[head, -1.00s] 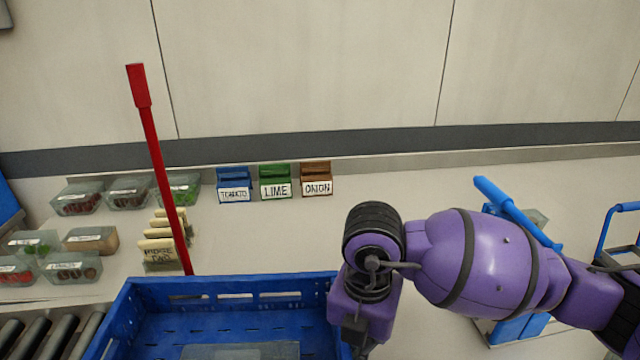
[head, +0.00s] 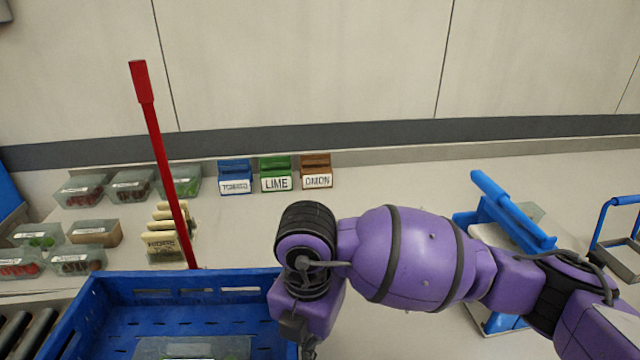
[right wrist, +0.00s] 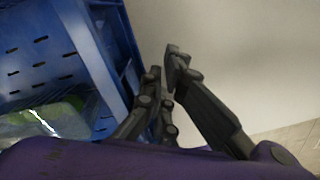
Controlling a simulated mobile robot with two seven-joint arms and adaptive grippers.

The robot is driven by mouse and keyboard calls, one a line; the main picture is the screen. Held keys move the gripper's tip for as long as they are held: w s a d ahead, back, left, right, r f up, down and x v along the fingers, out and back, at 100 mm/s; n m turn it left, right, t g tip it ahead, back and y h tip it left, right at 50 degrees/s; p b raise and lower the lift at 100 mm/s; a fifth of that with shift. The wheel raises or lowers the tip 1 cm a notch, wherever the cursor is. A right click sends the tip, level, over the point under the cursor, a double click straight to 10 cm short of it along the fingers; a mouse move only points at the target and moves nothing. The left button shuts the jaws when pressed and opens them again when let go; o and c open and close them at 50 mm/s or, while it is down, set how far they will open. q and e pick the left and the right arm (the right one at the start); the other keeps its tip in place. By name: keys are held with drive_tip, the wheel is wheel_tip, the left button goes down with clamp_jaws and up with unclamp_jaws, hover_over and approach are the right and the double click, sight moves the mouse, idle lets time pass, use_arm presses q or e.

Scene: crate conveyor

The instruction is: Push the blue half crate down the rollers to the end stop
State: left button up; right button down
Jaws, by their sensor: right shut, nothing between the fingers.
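The blue half crate (head: 200,282) is at the lower left of the head view, with its near part cut off by the picture's bottom edge. A clear-lidded pack (head: 190,347) lies inside it. In the right wrist view the slotted crate wall (right wrist: 85,45) fills the left side. My right gripper (right wrist: 172,75) is shut and empty beside the crate's right side; I cannot tell for sure whether it touches. In the head view my right arm hides the crate's right end. Rollers (head: 28,335) show at the crate's left. The end stop is not identifiable. My left gripper is not in view.
A red upright handle (head: 160,150) stands behind the crate. Clear tubs (head: 80,190) and cream cards (head: 165,235) are at the left. Tomato, lime and onion label boxes (head: 276,175) stand at the back. A blue-handled device (head: 510,220) is at the right.

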drive_tip(key=shift+s+a+p, duration=0.15)
drive_tip(key=shift+s+a, duration=0.05)
drive_tip(key=shift+a, duration=1.4)
drive_tip(key=shift+s+a+p, duration=0.15)
drive_tip(key=shift+s+a, duration=0.05)
drive_tip(key=shift+a, duration=1.35)
drive_tip(key=r+p, duration=0.1)
drive_tip(key=r, duration=0.1)
drive_tip(key=d+r+p, duration=0.1)
drive_tip(key=r+p, duration=0.1)
drive_tip(key=r, duration=0.1)
drive_tip(key=shift+w+d, duration=0.1)
drive_tip(key=shift+d, duration=0.05)
drive_tip(key=r+p, duration=0.1)
drive_tip(key=r, duration=0.1)
drive_tip(key=d+r+p, duration=0.1)
drive_tip(key=r, duration=0.1)
drive_tip(key=r+p, duration=0.2)
drive_tip(key=shift+w+d+r, duration=0.1)
drive_tip(key=shift+d+r, duration=0.15)
drive_tip(key=shift+r, duration=0.05)
drive_tip(key=shift+d+r, duration=0.1)
drive_tip(key=shift+r, duration=0.25)
drive_tip(key=shift+f, duration=0.15)
